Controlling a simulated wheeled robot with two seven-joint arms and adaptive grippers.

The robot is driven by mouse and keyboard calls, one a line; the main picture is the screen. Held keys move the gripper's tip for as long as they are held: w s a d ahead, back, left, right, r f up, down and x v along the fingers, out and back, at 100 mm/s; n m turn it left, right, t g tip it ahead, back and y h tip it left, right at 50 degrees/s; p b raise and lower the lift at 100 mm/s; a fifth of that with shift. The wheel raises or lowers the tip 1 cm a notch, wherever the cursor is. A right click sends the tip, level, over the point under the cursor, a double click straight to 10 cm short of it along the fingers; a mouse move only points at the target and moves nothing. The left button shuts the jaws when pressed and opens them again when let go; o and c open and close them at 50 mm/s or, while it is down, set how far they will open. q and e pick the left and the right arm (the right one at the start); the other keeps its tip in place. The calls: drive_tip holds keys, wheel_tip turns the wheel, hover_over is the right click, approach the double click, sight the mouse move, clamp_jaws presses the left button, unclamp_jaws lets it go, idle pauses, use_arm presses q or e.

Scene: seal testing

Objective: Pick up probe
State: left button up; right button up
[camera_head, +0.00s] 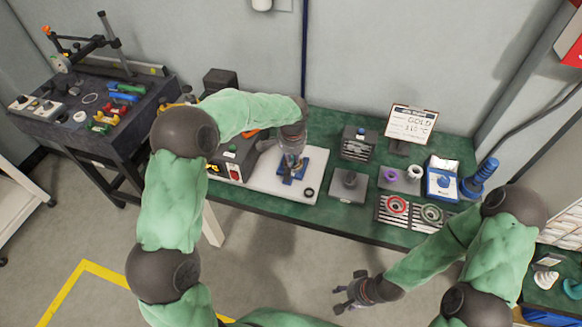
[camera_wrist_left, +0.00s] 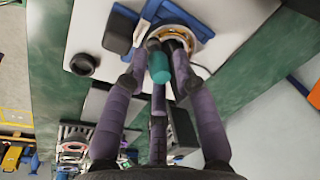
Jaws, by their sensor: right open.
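A teal cylindrical piece, which looks like the probe's end (camera_wrist_left: 158,66), stands between the fingers of my left gripper (camera_wrist_left: 160,58) in the left wrist view. It is beside a brass-coloured ring on a blue holder (camera_wrist_left: 205,15). I cannot tell whether the fingers press on it. In the head view my left gripper (camera_head: 293,162) points down over the blue holder (camera_head: 283,180) on the white board (camera_head: 258,180), and the probe is hidden there. My right gripper (camera_head: 352,292) is open and empty, over the floor in front of the bench.
A grey block (camera_head: 349,187), a dark ribbed box (camera_head: 357,145), a sign (camera_head: 411,123) and a blue-and-white box (camera_head: 441,181) stand to the right. Boxes (camera_head: 238,158) are close on the left.

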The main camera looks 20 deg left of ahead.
use_arm(q)
clamp_jaws()
drive_tip(key=shift+r, duration=0.1)
drive_tip(key=shift+r, duration=0.1)
drive_tip(key=shift+r, duration=0.3)
drive_tip(key=r+p, duration=0.1)
drive_tip(key=r, duration=0.2)
drive_tip(key=shift+s+r+p, duration=0.1)
drive_tip(key=shift+s+p, duration=0.1)
drive_tip(key=shift+p, duration=0.15)
drive_tip(key=s+r+p, duration=0.1)
drive_tip(key=s+r, duration=0.3)
drive_tip(key=s, duration=0.2)
drive_tip(key=s+d+r+p, duration=0.1)
drive_tip(key=s+r, duration=0.4)
drive_tip(key=s, duration=0.2)
drive_tip(key=shift+s+p, duration=0.3)
drive_tip(key=shift+d, duration=0.15)
